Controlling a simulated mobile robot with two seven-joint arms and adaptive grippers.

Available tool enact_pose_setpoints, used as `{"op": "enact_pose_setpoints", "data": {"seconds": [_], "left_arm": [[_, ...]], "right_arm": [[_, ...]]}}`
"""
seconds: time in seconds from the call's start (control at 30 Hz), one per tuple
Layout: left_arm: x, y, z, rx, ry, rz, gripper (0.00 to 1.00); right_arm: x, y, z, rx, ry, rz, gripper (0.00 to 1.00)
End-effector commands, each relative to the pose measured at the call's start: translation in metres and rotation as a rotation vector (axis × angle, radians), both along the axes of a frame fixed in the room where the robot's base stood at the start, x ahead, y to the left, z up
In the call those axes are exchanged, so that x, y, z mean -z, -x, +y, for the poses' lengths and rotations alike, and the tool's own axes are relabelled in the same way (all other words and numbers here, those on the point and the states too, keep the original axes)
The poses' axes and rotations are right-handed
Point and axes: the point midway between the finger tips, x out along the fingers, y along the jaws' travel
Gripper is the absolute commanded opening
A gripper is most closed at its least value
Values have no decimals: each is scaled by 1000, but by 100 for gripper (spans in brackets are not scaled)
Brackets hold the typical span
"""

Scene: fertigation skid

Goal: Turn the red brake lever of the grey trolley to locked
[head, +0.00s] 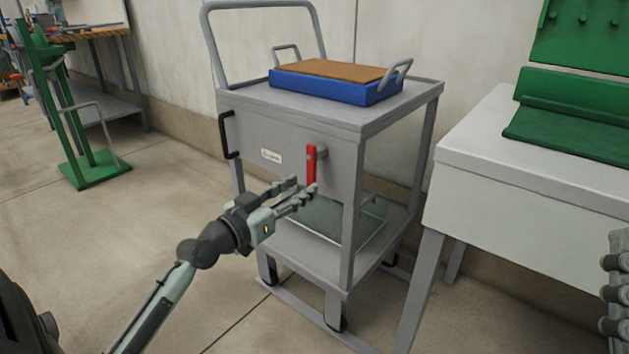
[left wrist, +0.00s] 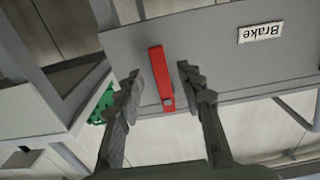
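The grey trolley (head: 385,125) stands in the middle of the head view. Its red brake lever (head: 311,163) is on the front panel and hangs nearly straight down from its pivot. In the left wrist view, which is upside down, the red lever (left wrist: 160,72) lies between the two fingers. My left gripper (head: 303,187) is open around the lever's lower part, with a gap visible on both sides in the left wrist view (left wrist: 160,88). A white label (left wrist: 261,32) reads "Brake". Part of my right gripper (head: 614,290) shows at the right edge; its opening is unclear.
A blue tray (head: 330,90) with a brown top sits on the trolley. A white table (head: 530,165) stands close on the right. A green stand (head: 95,170) and a workbench are at the left. The floor at front left is clear.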

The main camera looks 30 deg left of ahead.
Motion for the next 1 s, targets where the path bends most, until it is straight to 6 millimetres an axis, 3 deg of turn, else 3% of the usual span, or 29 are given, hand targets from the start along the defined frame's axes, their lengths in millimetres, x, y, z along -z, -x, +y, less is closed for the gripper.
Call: {"op": "enact_pose_setpoints", "data": {"seconds": [0.1, 0.3, 0.63, 0.93, 1.0], "left_arm": [[-1, -20, -2, 0, 2, -2, 38], [0, -41, -3, 0, 2, 1, 38], [1, -45, -4, 0, 0, 3, 38], [1, -45, -4, 0, 0, 3, 2], [1, -45, -4, 0, 0, 3, 0]], "right_arm": [[1, -1, 1, -1, 3, 11, 40], [2, -1, 1, -1, 4, 12, 40], [2, -1, 1, 0, 5, 13, 40], [2, -1, 1, 0, 5, 13, 40], [2, -1, 1, 0, 5, 13, 40]]}}
